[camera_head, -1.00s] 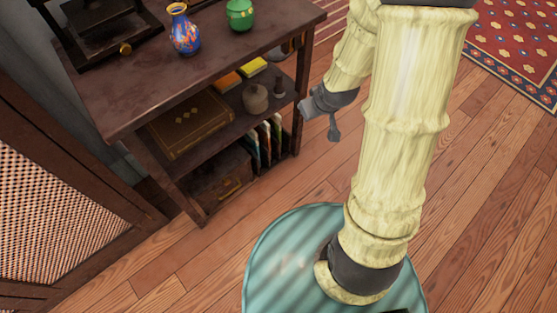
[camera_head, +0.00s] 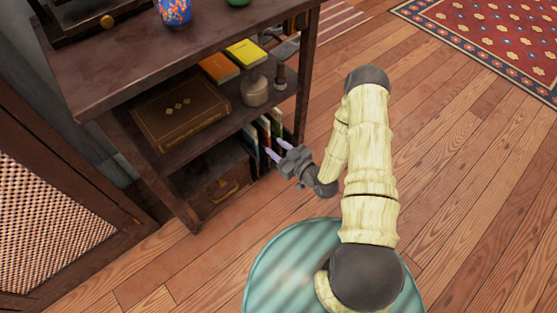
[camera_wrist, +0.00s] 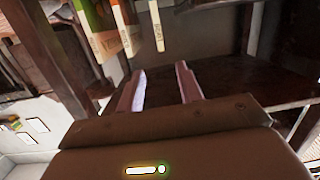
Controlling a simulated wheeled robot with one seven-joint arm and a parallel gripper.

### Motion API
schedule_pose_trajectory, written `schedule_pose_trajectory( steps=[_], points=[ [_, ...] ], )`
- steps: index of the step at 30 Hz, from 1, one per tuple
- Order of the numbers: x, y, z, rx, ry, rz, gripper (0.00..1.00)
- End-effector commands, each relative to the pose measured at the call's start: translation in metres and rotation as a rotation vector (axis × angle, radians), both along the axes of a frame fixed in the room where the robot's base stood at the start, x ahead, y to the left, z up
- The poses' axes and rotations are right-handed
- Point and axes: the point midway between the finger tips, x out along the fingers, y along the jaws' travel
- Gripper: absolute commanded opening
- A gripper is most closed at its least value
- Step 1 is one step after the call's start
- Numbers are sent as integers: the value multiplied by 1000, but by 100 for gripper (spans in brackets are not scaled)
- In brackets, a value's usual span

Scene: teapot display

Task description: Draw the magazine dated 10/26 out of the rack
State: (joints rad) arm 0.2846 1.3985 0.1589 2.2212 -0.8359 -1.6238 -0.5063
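Several thin magazines (camera_head: 264,129) stand upright on the bottom shelf of the dark wooden shelf unit, towards its right end. In the wrist view, a green and orange magazine (camera_wrist: 97,30) and pale spines (camera_wrist: 156,25) show at the top edge. No date can be read, so I cannot tell which is the 10/26 one. The rack itself is not clearly visible. My gripper (camera_head: 279,151) is in front of the magazines and partly hides them. In the wrist view my gripper (camera_wrist: 160,70) has its two fingers apart with nothing between them, short of the spines.
A brown box with a handle (camera_head: 215,193) sits left of the magazines. The middle shelf (camera_head: 205,138) above holds a large book (camera_head: 180,115), a small jar (camera_head: 254,90) and yellow and orange books (camera_head: 246,53). The wooden floor (camera_head: 450,170) to the right is clear.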

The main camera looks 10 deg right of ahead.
Motion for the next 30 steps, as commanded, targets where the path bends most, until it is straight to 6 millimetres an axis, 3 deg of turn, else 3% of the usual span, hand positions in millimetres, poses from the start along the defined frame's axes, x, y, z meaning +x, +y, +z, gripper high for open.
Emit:
schedule_pose_trajectory(
  steps=[1, 3, 17, 23, 30],
  points=[
    [-6, 0, -13, 39, -23, -15, 36],
    [-11, -1, -18, 81, -56, -32, 36],
    [-16, 0, -17, 119, -91, -46, 36],
    [-6, 8, -19, 119, -92, -43, 36],
    [23, 27, -21, 119, -93, -43, 36]
  ],
)
